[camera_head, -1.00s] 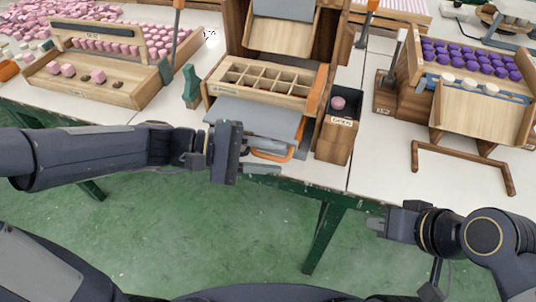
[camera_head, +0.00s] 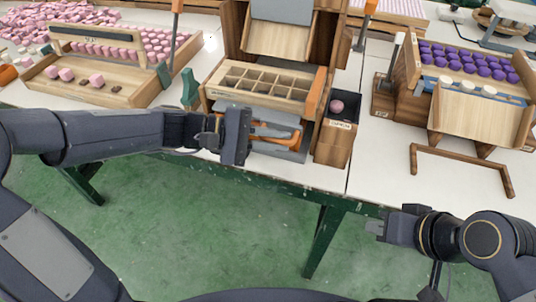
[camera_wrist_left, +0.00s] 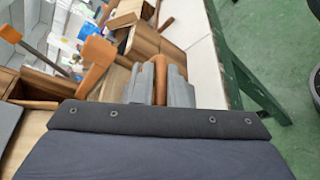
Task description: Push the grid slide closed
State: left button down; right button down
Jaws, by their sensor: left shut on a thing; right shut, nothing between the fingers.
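The grid slide is a grey plate (camera_head: 292,154) with an orange handle (camera_head: 282,131), low at the front of the wooden box, below the wooden compartment grid (camera_head: 262,82). My left gripper (camera_head: 268,137) reaches in from the left at the table's front edge. In the left wrist view its grey fingers (camera_wrist_left: 160,88) are shut on the orange handle (camera_wrist_left: 160,68). Part of the plate is hidden behind the gripper. My right gripper (camera_head: 378,228) is shut and empty, in front of the table at lower right.
A wooden bin (camera_head: 334,140) with a pink piece stands just right of the grid. A green block (camera_head: 190,88) is to its left. A wooden tray with pink pieces (camera_head: 110,92) is at left, a rack with purple pieces (camera_head: 468,112) at right.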

aim_at(276, 126)
pick_arm(q)
jog(key=w, duration=0.2)
jog(key=w+d, duration=0.1)
jog(key=shift+w, duration=0.35)
jog(key=c, duration=1.5)
grip_release()
jog(key=shift+w, duration=0.1)
jog(key=p+v, duration=0.1)
jog(key=v, duration=0.6)
jog(key=shift+a, duration=0.4)
